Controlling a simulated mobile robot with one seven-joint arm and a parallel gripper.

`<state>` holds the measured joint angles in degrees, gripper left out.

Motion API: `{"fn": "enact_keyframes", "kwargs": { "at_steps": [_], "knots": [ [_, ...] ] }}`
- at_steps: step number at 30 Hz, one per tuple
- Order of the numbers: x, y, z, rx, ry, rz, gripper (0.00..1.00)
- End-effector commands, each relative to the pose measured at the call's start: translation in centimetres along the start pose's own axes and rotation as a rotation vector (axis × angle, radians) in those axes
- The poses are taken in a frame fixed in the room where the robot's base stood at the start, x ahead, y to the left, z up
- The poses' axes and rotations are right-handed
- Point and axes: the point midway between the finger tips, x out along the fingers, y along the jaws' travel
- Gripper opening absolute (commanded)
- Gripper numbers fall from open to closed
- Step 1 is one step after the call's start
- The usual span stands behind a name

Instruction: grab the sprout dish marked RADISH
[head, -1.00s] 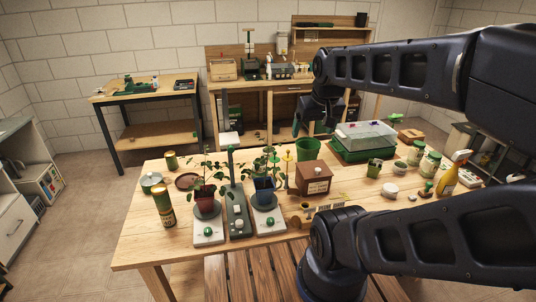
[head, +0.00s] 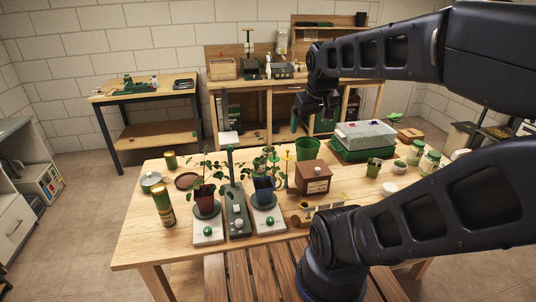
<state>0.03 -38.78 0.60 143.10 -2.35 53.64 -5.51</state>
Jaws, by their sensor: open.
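I cannot make out the word RADISH on any dish in the head view. A small pale dish with a green top (head: 401,166) stands on the right part of the wooden table; any marking on it is too small to read. A low white dish or lid (head: 389,188) lies in front of it. My gripper (head: 314,124) hangs from the wrist beyond the table's far side, above the table height. It is open with nothing seen in it, and is well apart from the dishes.
A green tray with a clear cover (head: 364,138) and a green pot (head: 307,149) stand at the back. Jars (head: 429,163), a green mug (head: 374,167), a brown wooden box (head: 313,177) and potted plants (head: 265,187) crowd the table. My arm hides the right front.

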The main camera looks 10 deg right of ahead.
Motion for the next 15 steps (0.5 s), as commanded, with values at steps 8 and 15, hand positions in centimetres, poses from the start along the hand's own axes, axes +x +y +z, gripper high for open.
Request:
{"fn": "enact_keyframes", "kwargs": {
  "at_steps": [8,15],
  "knots": [
    [2.7,1.4,-6.6,-0.310,-0.058,0.061,0.88],
    [6.1,2.2,-12.2,-0.586,-0.108,0.096,0.88]
  ]
}}
